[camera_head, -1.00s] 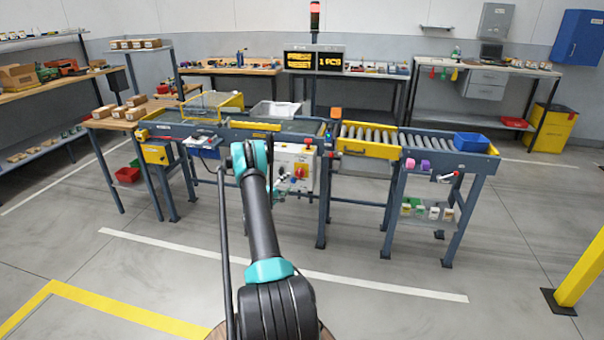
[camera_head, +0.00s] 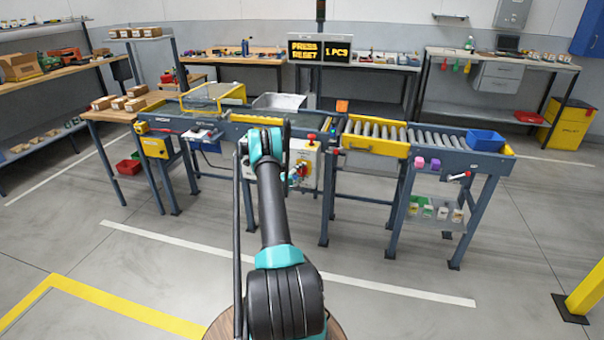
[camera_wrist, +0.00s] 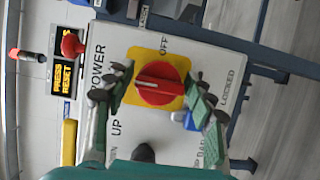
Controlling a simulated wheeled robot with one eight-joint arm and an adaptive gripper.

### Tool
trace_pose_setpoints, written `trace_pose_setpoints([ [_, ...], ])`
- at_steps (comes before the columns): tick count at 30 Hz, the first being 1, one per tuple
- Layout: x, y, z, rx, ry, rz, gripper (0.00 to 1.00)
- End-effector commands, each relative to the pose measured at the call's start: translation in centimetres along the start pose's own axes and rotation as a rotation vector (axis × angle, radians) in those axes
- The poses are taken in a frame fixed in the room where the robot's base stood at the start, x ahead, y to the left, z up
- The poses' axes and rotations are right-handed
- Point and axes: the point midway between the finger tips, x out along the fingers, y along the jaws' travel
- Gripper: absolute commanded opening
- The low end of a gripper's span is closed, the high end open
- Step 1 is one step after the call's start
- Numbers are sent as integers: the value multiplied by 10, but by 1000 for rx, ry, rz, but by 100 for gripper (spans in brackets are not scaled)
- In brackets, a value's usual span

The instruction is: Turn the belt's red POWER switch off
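The red POWER switch (camera_wrist: 160,83) is a round knob on a yellow square plate, on a white control panel (camera_wrist: 122,40). A thin pale line runs across the knob, lying nearly level in the wrist view. The panel carries the words POWER, OFF, LOCKED and UP. My gripper (camera_wrist: 158,97) is open, one finger on each side of the knob; whether they touch it I cannot tell. In the head view the red switch (camera_head: 303,169) shows small on the white control box, just right of my arm's end.
A red mushroom button (camera_wrist: 72,45) sits at the panel's upper left. The belt line has a roller section (camera_head: 375,133) to its right, with a blue bin (camera_head: 485,140) on it. A display (camera_head: 319,51) behind reads PRESS RESET, 1 PCS. The floor in front is mostly clear.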

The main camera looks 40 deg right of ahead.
Motion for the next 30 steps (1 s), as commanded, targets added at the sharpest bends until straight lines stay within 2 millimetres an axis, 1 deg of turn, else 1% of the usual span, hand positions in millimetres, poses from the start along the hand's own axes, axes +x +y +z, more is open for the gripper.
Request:
trace_pose_setpoints([
  [1,0,0,0,0,0,0,44],
  [8,0,0,0,0,0,0,16],
  [14,0,0,0,11,0,-5,15],
  [20,0,0,0,73,0,-31,15],
  [26,0,0,0,201,0,-85,15],
  [30,0,0,0,320,-1,-134,15],
])
